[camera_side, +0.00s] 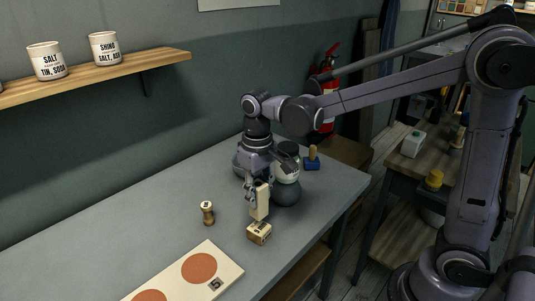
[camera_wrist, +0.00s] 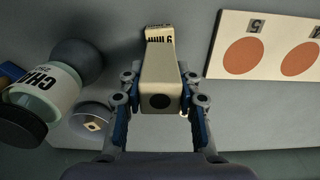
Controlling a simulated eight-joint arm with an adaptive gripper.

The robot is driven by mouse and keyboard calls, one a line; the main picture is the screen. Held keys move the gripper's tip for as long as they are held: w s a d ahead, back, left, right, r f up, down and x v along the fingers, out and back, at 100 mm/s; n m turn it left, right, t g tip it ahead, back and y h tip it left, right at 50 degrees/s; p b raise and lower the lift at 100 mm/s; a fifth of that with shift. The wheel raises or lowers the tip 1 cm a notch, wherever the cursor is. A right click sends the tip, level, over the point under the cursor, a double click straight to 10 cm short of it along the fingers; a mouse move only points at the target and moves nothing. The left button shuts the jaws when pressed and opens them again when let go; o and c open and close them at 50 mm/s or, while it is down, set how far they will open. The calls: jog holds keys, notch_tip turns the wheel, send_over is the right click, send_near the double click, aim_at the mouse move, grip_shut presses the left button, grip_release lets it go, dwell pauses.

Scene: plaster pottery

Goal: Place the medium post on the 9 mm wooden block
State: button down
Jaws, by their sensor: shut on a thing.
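A cream post (camera_side: 262,203) is held upright in my gripper (camera_side: 257,190), which is shut on it. In the wrist view the post (camera_wrist: 161,72) stands between the two blue-padded fingers of my gripper (camera_wrist: 159,95), with a dark round spot on its near end.
A small turned piece (camera_side: 208,214) stands left of the block. A cream board with orange discs (camera_side: 228,259) lies in front. The table's left side is clear.

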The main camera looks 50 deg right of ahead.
aim_at(258, 205)
jog(key=shift+f, duration=2.05)
jog(key=shift+f, duration=0.15)
jog(key=c, duration=0.9)
grip_release()
jog(key=shift+c, duration=0.2)
